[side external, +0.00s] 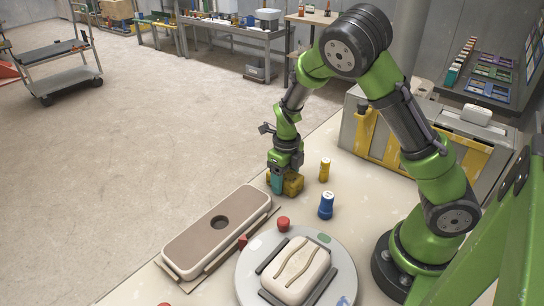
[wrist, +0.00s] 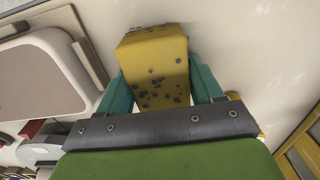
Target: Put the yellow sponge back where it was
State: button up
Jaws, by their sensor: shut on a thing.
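The yellow sponge (wrist: 155,72) is a block with dark specks. It sits between the two teal fingers of my gripper (wrist: 163,90) in the wrist view, with a finger against each side. In the side view my gripper (side external: 283,180) points down at the table's far edge, shut on the sponge (side external: 293,185). The sponge is low there, at or just above the tabletop; I cannot tell whether it touches. Part of it is hidden behind the finger.
A long tray (side external: 215,232) with a brown top and a dark hole lies left of my gripper. A blue bottle (side external: 326,206) and a yellow bottle (side external: 324,170) stand to the right. A round turntable (side external: 252,268) bearing a beige piece is nearer, beside a red knob (side external: 283,224).

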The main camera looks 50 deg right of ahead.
jog(key=shift+f, duration=0.15)
jog(key=o, duration=1)
